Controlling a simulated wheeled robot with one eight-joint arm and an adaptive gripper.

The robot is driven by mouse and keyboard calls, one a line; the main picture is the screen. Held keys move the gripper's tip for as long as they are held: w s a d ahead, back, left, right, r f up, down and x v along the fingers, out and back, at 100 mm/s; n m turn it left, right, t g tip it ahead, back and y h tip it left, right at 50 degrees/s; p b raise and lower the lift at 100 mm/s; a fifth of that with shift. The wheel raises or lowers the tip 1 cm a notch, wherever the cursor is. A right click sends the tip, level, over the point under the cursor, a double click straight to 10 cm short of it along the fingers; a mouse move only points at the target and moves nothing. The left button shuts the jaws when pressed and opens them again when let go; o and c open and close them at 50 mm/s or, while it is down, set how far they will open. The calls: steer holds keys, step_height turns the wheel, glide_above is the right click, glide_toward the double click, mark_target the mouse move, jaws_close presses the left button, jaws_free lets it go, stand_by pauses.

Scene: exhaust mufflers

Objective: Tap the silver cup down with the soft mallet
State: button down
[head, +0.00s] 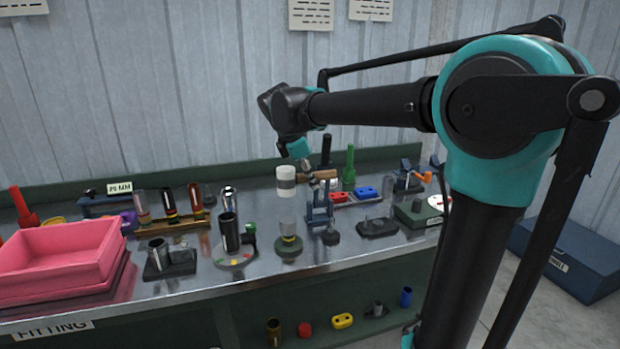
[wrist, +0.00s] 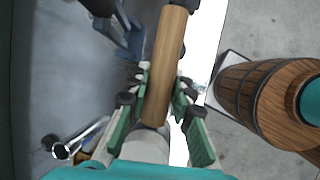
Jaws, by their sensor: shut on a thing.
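My gripper (head: 307,172) is shut on the wooden handle (head: 324,174) of the soft mallet. The mallet's pale head with a grey band (head: 286,181) hangs to the left of the gripper, above the bench. The silver cup (head: 288,226) appears to be the shiny piece over a yellow ring on a round dark base, below the mallet head and apart from it. In the wrist view, the green fingers (wrist: 160,105) lie on both sides of the wooden handle (wrist: 172,40). I cannot make out the cup there.
A dark cylinder (head: 229,232) on a round plate stands left of the cup. A blue fixture (head: 319,212) stands close on its right. A pink bin (head: 62,255) fills the bench's left end. A green upright tool (head: 349,166) stands behind. Bare metal shows along the front edge.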

steer(key=shift+f, duration=0.1)
steer(key=shift+f, duration=2.15)
steer(key=shift+r, duration=1.45)
steer(key=shift+f, duration=0.1)
step_height(320, 180, down, 8)
step_height(320, 180, up, 8)
steer(key=shift+f, duration=0.25)
